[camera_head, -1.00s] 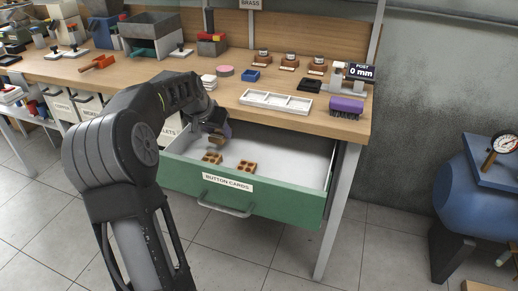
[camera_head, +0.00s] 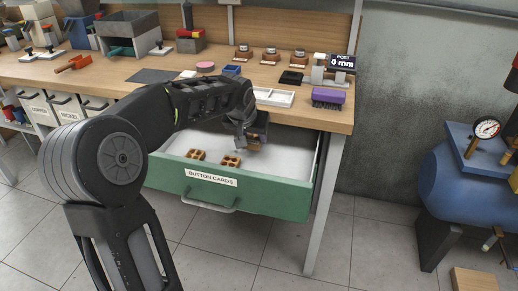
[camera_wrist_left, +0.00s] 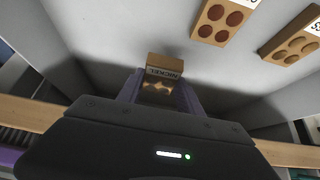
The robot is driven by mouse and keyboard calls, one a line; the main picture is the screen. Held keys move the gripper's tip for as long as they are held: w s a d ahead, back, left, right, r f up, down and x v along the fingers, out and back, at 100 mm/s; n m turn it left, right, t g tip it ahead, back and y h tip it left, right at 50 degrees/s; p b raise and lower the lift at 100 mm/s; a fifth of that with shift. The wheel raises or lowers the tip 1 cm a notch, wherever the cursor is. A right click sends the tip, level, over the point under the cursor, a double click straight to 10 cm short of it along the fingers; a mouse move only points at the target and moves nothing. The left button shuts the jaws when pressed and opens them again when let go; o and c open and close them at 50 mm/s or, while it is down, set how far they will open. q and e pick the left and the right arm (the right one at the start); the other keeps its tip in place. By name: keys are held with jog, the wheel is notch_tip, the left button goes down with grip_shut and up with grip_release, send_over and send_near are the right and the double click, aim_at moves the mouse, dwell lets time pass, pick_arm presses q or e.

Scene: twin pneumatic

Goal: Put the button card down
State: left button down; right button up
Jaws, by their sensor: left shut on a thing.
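My left gripper (camera_head: 254,143) is over the right part of the open green drawer (camera_head: 270,199), which is labelled BUTTON CARDS. In the left wrist view its fingers (camera_wrist_left: 159,90) are shut on a tan button card (camera_wrist_left: 165,67) marked NICKEL. The card stands edge-on between the fingers, and in the head view it is mostly hidden by the gripper. I cannot tell whether it touches the drawer floor. Two other button cards (camera_head: 196,155) (camera_head: 231,161) with round brown spots lie flat in the drawer, left of the gripper. My right gripper is not in view.
The drawer's pale floor (camera_head: 287,162) is bare to the right of the gripper. A blue tank (camera_head: 455,190) stands at right.

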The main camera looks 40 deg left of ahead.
aim_at(257, 144)
pick_arm(q)
jog(key=shift+w+d, duration=0.1)
jog(key=shift+d, duration=0.1)
jog(key=shift+d, duration=0.15)
jog(key=f, duration=0.1)
jog(key=d+f+b, duration=0.1)
jog(key=shift+w+f, duration=0.15)
jog(key=shift+f, duration=0.6)
jog(key=shift+f, duration=0.1)
jog(key=shift+f+b, duration=0.15)
jog(key=shift+b, duration=0.2)
jog(key=c, duration=0.8)
grip_release()
jog(key=shift+o, duration=0.2)
